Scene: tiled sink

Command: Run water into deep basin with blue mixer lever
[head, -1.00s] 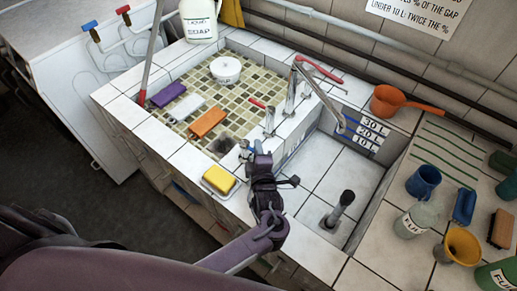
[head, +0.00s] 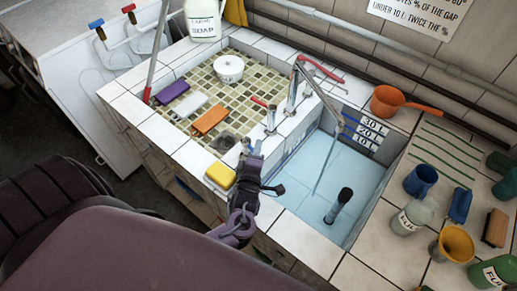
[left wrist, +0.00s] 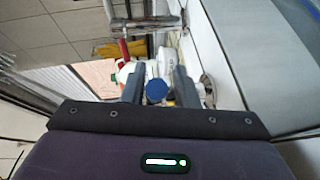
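The deep basin (head: 309,178) is right of the tiled shallow basin in the head view. A thin stream of water (head: 321,165) falls from the spout (head: 318,88) into it, and its floor looks covered with bluish water. A dark standpipe (head: 338,205) rises from it. My left gripper (head: 248,150) is at the ledge between the basins, near the taps. In the left wrist view its fingers (left wrist: 159,88) are apart, with a round blue end (left wrist: 156,92), apparently the mixer lever, between them. Contact is unclear. The lever's body is mostly hidden. My right gripper is out of view.
A yellow sponge (head: 220,175) lies beside my left gripper. An orange scoop (head: 400,101), a blue cup (head: 420,181) and a yellow funnel (head: 455,245) stand at the right.

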